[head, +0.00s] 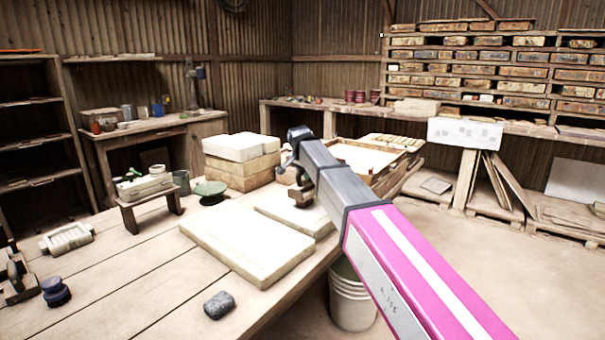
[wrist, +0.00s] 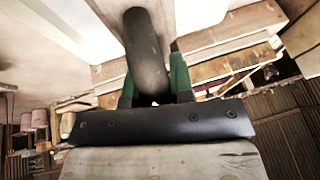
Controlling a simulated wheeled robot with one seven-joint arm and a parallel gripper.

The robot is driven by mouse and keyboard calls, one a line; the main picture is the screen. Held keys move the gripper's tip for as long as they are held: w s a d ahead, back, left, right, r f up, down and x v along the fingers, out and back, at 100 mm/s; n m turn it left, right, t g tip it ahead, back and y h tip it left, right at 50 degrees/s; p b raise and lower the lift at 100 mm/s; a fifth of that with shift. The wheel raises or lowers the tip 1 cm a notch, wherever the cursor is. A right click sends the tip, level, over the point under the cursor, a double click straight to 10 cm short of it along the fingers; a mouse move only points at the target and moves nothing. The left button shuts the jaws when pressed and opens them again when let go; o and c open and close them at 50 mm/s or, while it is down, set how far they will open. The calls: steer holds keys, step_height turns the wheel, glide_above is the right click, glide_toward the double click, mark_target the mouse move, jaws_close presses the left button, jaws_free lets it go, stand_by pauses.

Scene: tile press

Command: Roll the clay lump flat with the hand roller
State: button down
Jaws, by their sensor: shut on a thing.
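A grey, rough lump (head: 219,305), which looks like the clay lump, lies on the table near its front edge. My gripper (head: 302,194) is small and partly hidden behind my arm in the head view, low over the right-hand pale slab. In the wrist view, my gripper's green fingers (wrist: 154,80) are shut on a dark grey cylinder (wrist: 145,45), which looks like part of the hand roller. The rest of the roller is hidden. I cannot tell whether it touches the slab. The lump is well apart from my gripper, toward the front left.
Two pale slabs, a near one (head: 245,245) and a far one (head: 285,212), lie on the plank table (head: 130,275). Pale blocks (head: 240,150), a green round object (head: 209,192) and a small stand (head: 150,205) are behind. A white bucket (head: 350,298) stands on the floor.

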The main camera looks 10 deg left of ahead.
steer(key=shift+s+d+f, duration=0.1)
steer(key=shift+d, duration=0.1)
steer(key=shift+s+d, duration=0.25)
steer(key=shift+d, duration=0.25)
steer(key=shift+w+a+f, duration=0.1)
steer(key=shift+w+a, duration=0.3)
steer(key=shift+a, duration=0.35)
steer(key=shift+a, duration=0.15)
